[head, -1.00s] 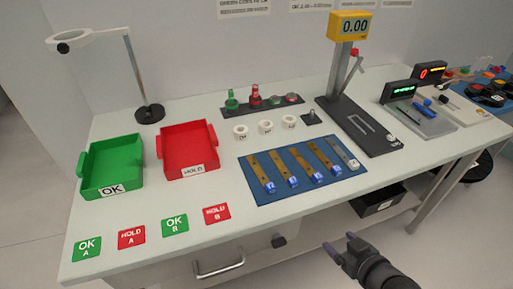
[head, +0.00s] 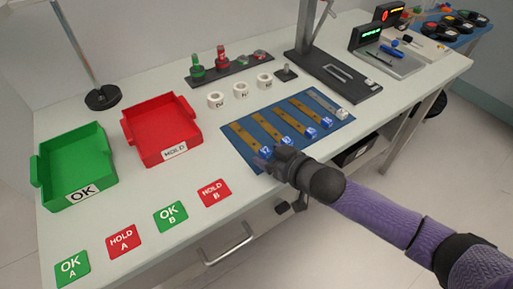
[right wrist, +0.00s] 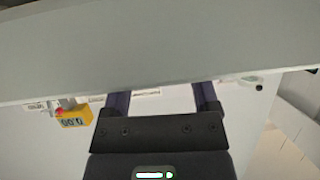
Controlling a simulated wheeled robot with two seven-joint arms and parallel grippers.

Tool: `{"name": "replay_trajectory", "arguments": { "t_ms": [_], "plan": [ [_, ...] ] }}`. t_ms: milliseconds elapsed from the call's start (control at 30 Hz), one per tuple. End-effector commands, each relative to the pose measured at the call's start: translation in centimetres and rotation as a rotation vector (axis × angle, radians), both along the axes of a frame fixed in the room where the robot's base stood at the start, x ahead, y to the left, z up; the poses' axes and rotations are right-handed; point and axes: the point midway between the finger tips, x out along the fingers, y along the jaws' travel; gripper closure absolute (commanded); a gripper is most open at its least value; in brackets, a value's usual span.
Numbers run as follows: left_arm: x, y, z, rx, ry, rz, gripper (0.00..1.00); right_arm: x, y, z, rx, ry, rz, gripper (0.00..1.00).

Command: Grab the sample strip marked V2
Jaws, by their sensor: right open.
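Several narrow sample strips lie side by side on a blue mat (head: 335,131), most of them brown and the far right one grey. Each has a small tag at its near end. The near-left strip (head: 243,138) has a blue tag that seems to read V2, but the print is too small to be sure. My right gripper (head: 262,161) is over the mat's near-left edge, close to that strip's tag and partly covering the mat. Its fingers stand apart and empty in the right wrist view (right wrist: 162,100). My left gripper is out of view.
A red HOLD tray (head: 165,155) and a green OK tray (head: 60,185) stand left of the mat. Flat OK and HOLD cards (head: 170,216) lie along the front edge.

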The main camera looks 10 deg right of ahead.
Motion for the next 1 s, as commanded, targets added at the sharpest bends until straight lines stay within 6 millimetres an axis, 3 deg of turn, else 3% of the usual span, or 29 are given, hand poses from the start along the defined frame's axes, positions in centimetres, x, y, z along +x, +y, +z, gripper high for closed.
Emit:
{"name": "replay_trajectory", "arguments": {
  "t_ms": [100,467,767,867,1000],
  "plan": [
    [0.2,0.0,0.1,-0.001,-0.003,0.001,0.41,0.0,0.0,0.1,0.0,0.0,0.0,0.26],
    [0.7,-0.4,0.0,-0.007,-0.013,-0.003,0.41,0.0,-0.1,0.1,0.0,0.0,-0.001,1.0],
    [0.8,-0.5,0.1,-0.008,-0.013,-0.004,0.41,-0.1,-0.1,0.3,-0.001,-0.001,-0.001,1.0],
    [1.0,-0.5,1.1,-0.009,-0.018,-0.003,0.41,0.0,-0.1,2.0,-0.002,-0.004,-0.001,1.0],
    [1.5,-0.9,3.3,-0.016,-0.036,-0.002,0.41,0.0,-0.1,6.3,0.0,-0.007,0.0,1.0]
  ]
}}
